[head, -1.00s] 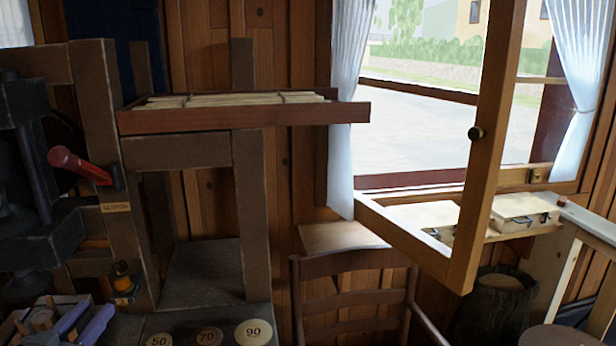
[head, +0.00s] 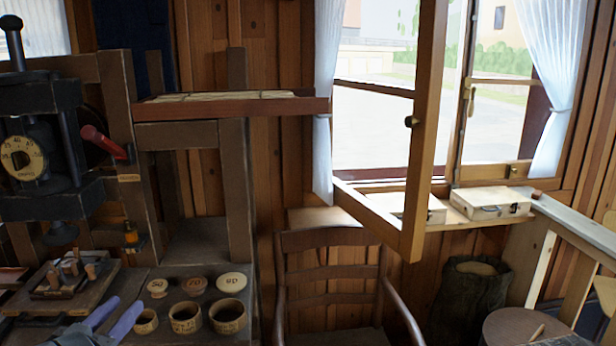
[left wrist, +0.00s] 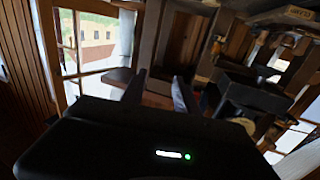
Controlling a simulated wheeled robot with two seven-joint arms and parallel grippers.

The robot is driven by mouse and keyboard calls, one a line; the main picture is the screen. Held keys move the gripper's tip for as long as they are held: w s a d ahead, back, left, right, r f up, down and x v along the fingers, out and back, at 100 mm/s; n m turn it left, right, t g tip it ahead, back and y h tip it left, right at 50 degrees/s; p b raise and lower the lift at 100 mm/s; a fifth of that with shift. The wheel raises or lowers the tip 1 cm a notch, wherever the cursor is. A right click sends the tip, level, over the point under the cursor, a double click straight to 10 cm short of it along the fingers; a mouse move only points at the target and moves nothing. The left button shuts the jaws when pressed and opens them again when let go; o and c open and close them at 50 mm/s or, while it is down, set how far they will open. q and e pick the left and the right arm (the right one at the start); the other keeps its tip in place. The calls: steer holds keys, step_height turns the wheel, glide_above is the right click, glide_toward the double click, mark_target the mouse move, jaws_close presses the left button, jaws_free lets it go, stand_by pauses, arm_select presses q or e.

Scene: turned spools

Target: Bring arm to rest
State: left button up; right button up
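My left gripper (head: 129,303) shows at the lower left of the head view, with two bluish-purple fingers pointing up and to the right. The fingers are apart, and nothing shows between them. In the left wrist view the two dark fingers (left wrist: 160,76) also stand apart and empty. The gripper is near the bench, left of the small round cup (head: 146,321); its height above the bench is hard to tell. My right gripper is not in view.
A wooden tray with pegs (head: 65,277) lies left on the bench. Numbered lids (head: 196,285) and cups (head: 228,318) stand right of the gripper. A dark press (head: 40,150) with a red lever (head: 102,142) rises behind. A chair (head: 330,270) stands to the right.

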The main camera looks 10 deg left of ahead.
arm_select(q)
steer(key=w+d+f+g+y, duration=0.15)
steer(key=w+f+g, duration=0.35)
steer(key=f, duration=1)
steer(key=s+d+f+g, duration=0.1)
steer(key=d+f+g, duration=0.15)
steer(key=f, duration=0.45)
steer(key=s+d+f+g+h, duration=0.1)
steer(key=d+f, duration=0.3)
steer(key=f, duration=0.4)
steer(key=s+d+f+g, duration=0.2)
steer(key=d+f, duration=0.1)
steer(key=f, duration=0.4)
steer(key=s+d+f+n+g+h, duration=0.1)
steer(key=s+d+f+g, duration=0.1)
steer(key=s+d+f, duration=0.4)
steer(key=s+d+f+g+h, duration=0.2)
steer(key=s+d+f, duration=0.25)
steer(key=d, duration=0.35)
steer(key=s+d+g+h, duration=0.2)
steer(key=s+d, duration=0.3)
steer(key=d, duration=0.7)
steer(key=shift+s+d+g+h, duration=0.2)
steer(key=shift+g+h, duration=0.15)
steer(key=shift+h, duration=0.1)
steer(key=shift+f, duration=0.1)
